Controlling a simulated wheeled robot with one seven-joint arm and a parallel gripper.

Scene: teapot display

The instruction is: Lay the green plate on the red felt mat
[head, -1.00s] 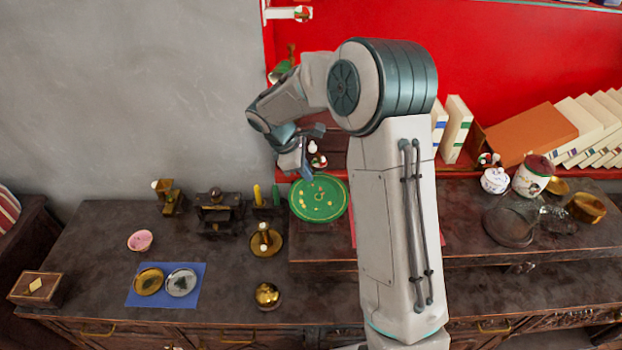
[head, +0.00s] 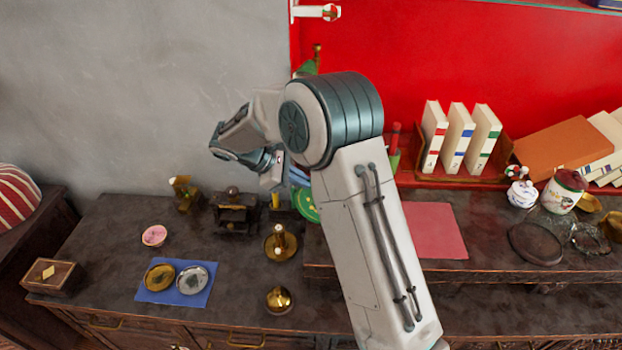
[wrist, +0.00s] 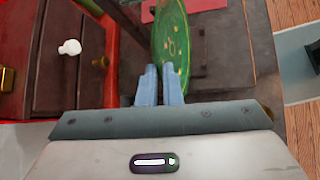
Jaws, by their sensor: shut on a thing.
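The green plate (wrist: 172,38) with small yellow marks is held at its edge between the fingers of my gripper (wrist: 161,72) in the wrist view. It looks tilted and above the dark counter. In the head view only a part of the green plate (head: 306,204) shows, left of my arm, which hides the rest. The red felt mat (head: 436,230) lies flat on the raised counter to the right of my arm. A corner of the red felt mat (wrist: 148,10) shows beyond the plate in the wrist view. The plate is apart from the mat in the head view.
A blue mat with a gold dish (head: 159,278) and a silver dish (head: 191,280) lies on the lower left. A brass candlestick (head: 281,243) stands near the plate. Upright books (head: 460,135) stand behind the mat. A dark round plate (head: 535,245) lies right of it.

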